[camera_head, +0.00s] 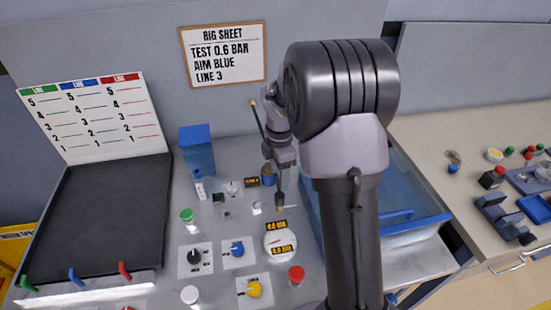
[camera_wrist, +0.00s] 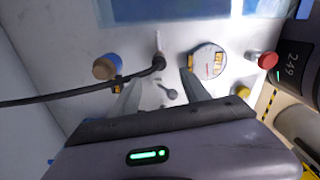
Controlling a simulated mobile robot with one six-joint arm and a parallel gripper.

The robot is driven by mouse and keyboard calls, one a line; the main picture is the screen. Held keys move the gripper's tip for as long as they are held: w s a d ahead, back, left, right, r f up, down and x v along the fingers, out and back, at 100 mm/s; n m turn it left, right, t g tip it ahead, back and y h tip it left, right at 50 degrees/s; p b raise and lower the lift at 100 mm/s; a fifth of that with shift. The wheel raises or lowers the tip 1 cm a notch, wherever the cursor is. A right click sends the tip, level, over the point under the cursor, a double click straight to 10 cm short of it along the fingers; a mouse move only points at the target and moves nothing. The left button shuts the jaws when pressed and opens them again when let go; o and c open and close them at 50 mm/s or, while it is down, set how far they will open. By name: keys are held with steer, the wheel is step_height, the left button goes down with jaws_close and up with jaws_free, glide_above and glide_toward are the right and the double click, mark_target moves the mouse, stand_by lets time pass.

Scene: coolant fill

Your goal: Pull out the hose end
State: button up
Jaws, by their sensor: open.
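A black hose (camera_wrist: 70,97) runs in from the left edge of the wrist view. It ends in a dark, thicker hose end (camera_wrist: 158,63) at the panel; how it is seated there I cannot tell. My gripper (camera_wrist: 160,80) is open, with one finger on each side just below the hose end in the picture.
A blue cylinder with a tan top (camera_wrist: 105,67) stands left of the hose end. A round gauge (camera_wrist: 208,60) and a red knob (camera_wrist: 264,60) are to its right. A clear blue tank (camera_head: 420,226) stands right of the panel, and a black tray (camera_head: 105,220) lies left.

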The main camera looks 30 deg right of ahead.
mark_target(279, 195)
step_height(279, 195, down, 11)
steer(key=b, duration=0.3)
steer(key=shift+d+f, duration=0.1)
steer(key=shift+f, duration=0.1)
jaws_close()
steer(key=c, duration=0.7)
jaws_free()
steer(key=c, duration=0.4)
steer(key=shift+r+p, duration=0.3)
steer(key=shift+r, duration=0.05)
steer(key=shift+r+p, duration=2.15)
steer(key=shift+r, duration=0.35)
